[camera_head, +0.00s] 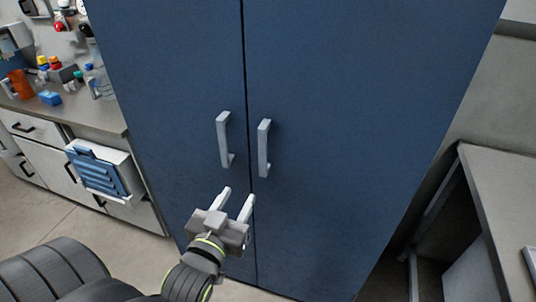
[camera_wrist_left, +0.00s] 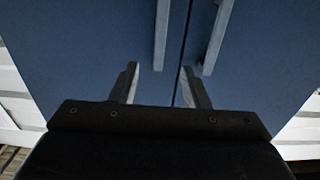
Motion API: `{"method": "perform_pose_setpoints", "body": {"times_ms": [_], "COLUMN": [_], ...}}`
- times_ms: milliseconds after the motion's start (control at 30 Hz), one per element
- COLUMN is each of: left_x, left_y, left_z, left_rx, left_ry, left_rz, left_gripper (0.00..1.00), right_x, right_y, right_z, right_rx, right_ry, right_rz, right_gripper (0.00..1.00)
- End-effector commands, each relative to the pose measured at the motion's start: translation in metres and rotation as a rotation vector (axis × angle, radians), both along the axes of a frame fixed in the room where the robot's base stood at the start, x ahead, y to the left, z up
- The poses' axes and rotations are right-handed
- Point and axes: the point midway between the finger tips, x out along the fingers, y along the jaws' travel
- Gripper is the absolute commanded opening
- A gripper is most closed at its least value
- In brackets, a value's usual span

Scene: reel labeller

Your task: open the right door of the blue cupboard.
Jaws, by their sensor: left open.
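The blue cupboard stands in front of me with both doors shut, a thin seam between them. The right door (camera_head: 340,120) has a vertical grey handle (camera_head: 263,148) next to the seam. The left door (camera_head: 170,90) has a matching handle (camera_head: 224,139). My left gripper (camera_head: 236,204) is open and empty, below the two handles and in front of the seam. In the left wrist view its fingers (camera_wrist_left: 157,88) point up toward the handles, with the right door's handle (camera_wrist_left: 217,38) above the right finger. Neither handle is between the fingers. My right gripper is not in view.
A workbench (camera_head: 90,112) with bottles and small items stands at the left, a blue-fronted box (camera_head: 98,172) on its front. A grey table (camera_head: 500,190) stands at the right of the cupboard. Floor shows at the lower left.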

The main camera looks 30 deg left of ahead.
Motion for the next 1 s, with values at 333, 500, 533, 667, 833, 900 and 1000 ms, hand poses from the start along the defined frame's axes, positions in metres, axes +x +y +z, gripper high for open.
{"method": "perform_pose_setpoints", "body": {"times_ms": [333, 500, 533, 667, 833, 900, 1000], "left_x": [0.051, 0.083, 0.089, 0.115, 0.141, 0.149, 0.156], "left_y": [0.013, 0.02, 0.022, 0.028, 0.034, 0.036, 0.038], "left_z": [0.003, 0.003, 0.003, 0.003, 0.002, 0.001, 0.001], "left_rx": [0.006, 0.004, 0.004, 0.004, 0.002, 0.001, 0.0], "left_ry": [-0.002, -0.001, -0.001, -0.001, -0.001, -0.001, -0.001], "left_rz": [0.002, 0.002, 0.002, 0.003, 0.003, 0.003, 0.003], "left_gripper": [0.42, 0.42, 0.42, 0.42, 0.42, 0.42, 0.42], "right_x": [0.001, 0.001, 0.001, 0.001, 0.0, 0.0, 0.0], "right_y": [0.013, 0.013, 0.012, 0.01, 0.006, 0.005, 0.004], "right_z": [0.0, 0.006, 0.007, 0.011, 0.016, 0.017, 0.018], "right_rx": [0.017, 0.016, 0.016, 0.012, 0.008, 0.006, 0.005], "right_ry": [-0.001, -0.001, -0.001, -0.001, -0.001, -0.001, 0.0], "right_rz": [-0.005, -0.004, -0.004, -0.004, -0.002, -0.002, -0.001], "right_gripper": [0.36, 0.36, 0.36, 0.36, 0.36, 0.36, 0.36]}}
